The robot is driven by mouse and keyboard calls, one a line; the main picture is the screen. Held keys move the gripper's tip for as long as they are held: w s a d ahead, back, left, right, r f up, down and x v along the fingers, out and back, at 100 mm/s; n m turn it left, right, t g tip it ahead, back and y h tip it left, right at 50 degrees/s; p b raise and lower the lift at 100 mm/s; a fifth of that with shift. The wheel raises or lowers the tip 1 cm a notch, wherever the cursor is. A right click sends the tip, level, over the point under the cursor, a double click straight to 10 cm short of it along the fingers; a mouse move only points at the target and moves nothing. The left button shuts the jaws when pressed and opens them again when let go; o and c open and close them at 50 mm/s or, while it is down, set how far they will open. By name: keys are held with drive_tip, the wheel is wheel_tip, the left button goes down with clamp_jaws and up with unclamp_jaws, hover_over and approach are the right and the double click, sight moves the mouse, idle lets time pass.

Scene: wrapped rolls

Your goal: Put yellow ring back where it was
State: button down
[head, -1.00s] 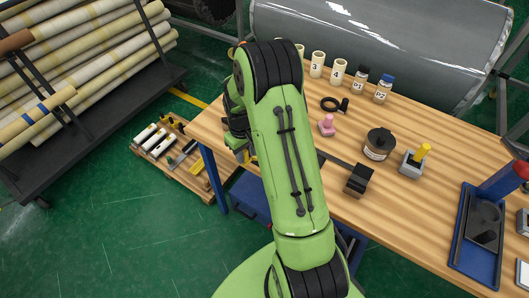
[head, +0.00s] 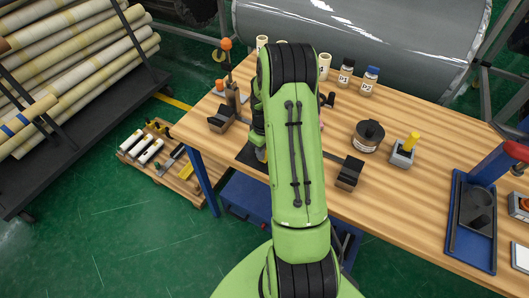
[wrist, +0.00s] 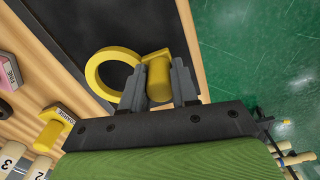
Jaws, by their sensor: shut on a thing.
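The yellow ring (wrist: 92,72) shows in the wrist view as an open loop with a short yellow handle (wrist: 159,78). My gripper (wrist: 158,84) is shut on that handle, with one grey finger on each side. The ring is over a dark mat (wrist: 150,25); I cannot tell whether it touches it. In the head view my green arm hides the gripper and most of the ring. The dark mat (head: 247,158) shows there at the table's left front edge.
Two black blocks (head: 222,118) (head: 348,173) stand on either side of my arm. An orange-topped post (head: 226,62) is behind the left one. A dark round jar (head: 368,137), a yellow-pegged grey block (head: 403,152) and a blue tray (head: 472,250) stand on the right.

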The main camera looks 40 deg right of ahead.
drive_tip(key=shift+w+f, duration=0.1)
drive_tip(key=shift+f, duration=0.55)
drive_tip(key=shift+f, duration=0.1)
drive_tip(key=c, duration=0.9)
unclamp_jaws()
drive_tip(key=shift+o, duration=0.2)
